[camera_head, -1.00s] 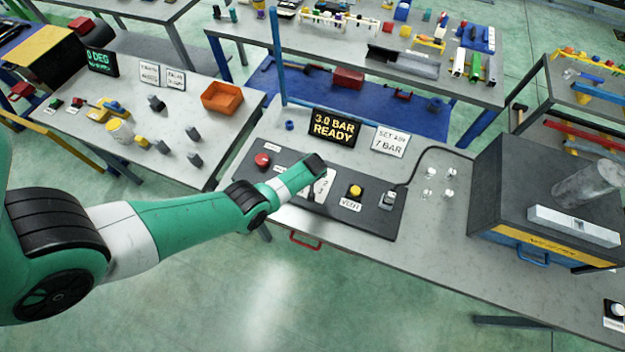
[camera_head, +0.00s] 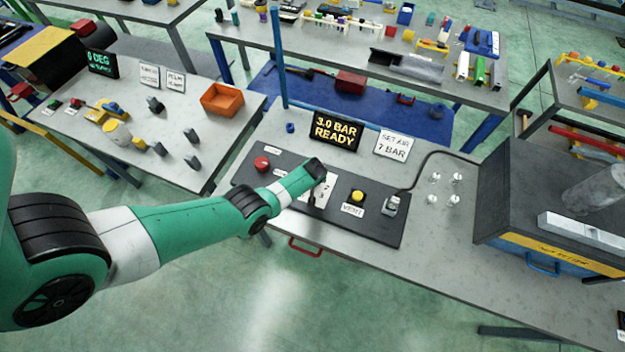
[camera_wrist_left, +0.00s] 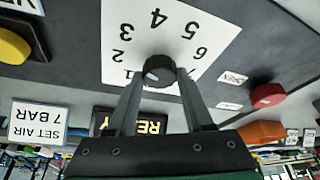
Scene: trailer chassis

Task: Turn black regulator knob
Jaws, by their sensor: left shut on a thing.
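The black regulator knob (camera_wrist_left: 159,72) sits on a white dial plate (camera_wrist_left: 150,30) with printed numbers, in the left wrist view. My left gripper (camera_wrist_left: 158,82) is shut on the knob, one finger on each side of it. In the head view my left gripper (camera_head: 316,190) is over the dial plate (camera_head: 327,190), and the knob is hidden behind it. The display (camera_head: 335,131) reads "3.0 BAR READY". The sign (camera_head: 393,146) beside it reads "SET AIR 7 BAR". My right gripper is not in view.
On the dark panel (camera_head: 375,226), a red button (camera_head: 262,162) is left of the dial and a yellow vent button (camera_head: 357,196) is right of it. A cable runs from a grey connector (camera_head: 392,204). A large dark box (camera_head: 500,190) stands on the right.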

